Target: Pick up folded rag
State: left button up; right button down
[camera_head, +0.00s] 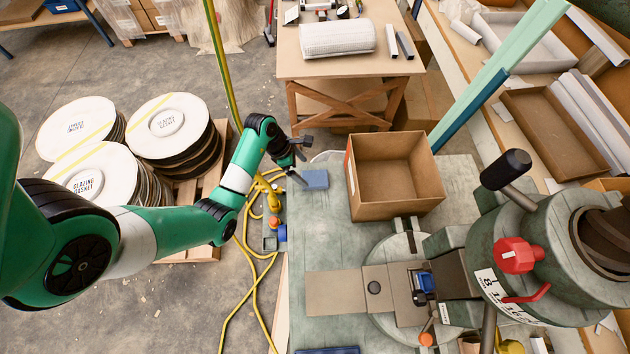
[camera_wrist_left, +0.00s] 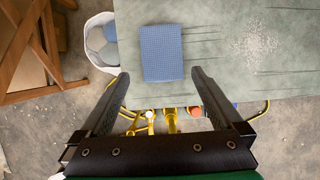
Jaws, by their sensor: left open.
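The folded rag (camera_head: 314,179) is a small blue rectangle lying flat near the left edge of the grey-green press table (camera_head: 330,235). In the left wrist view the rag (camera_wrist_left: 162,52) shows a fine waffle texture, lies a little beyond my fingertips and is fully visible. My left gripper (camera_head: 302,160) reaches in from the left beside the rag. It is open and empty, and in the left wrist view its two fingers (camera_wrist_left: 158,76) stand wide apart, to either side of the rag's line. My right gripper is not in view.
An open cardboard box (camera_head: 394,178) stands right of the rag. The green fly press (camera_head: 540,255) takes up the right side. Yellow hoses (camera_head: 256,225) run past the table's left edge. Stacked gaskets (camera_head: 175,130) sit on a pallet. A white bin (camera_wrist_left: 99,42) stands beside the table.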

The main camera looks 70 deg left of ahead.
aim_at(313, 178)
pick_arm(q)
jog(key=b+x, duration=0.1)
jog(key=x, duration=0.1)
jog(key=b+x, duration=0.1)
jog(key=x, duration=0.2)
jog(key=shift+w+d+f, duration=0.1)
jog(key=shift+d+f, duration=0.05)
jog(key=shift+d, duration=0.1)
jog(key=c, duration=1.3)
jog(key=shift+r, duration=0.65)
notch_tip(313, 178, up, 3)
jog(key=shift+f+p, duration=0.15)
jog(key=shift+p, duration=0.75)
jog(key=s+d+r+p, duration=0.2)
jog(key=s+r, duration=0.1)
jog(key=s, duration=0.1)
jog(key=s+d+r+p, duration=0.2)
jog(key=s+d+r, duration=0.1)
jog(key=s, duration=0.1)
jog(key=s+d+r+p, duration=0.2)
jog(key=s+r, duration=0.1)
jog(key=s, duration=0.1)
jog(key=shift+d+r, duration=0.1)
jog(key=shift+d, duration=0.05)
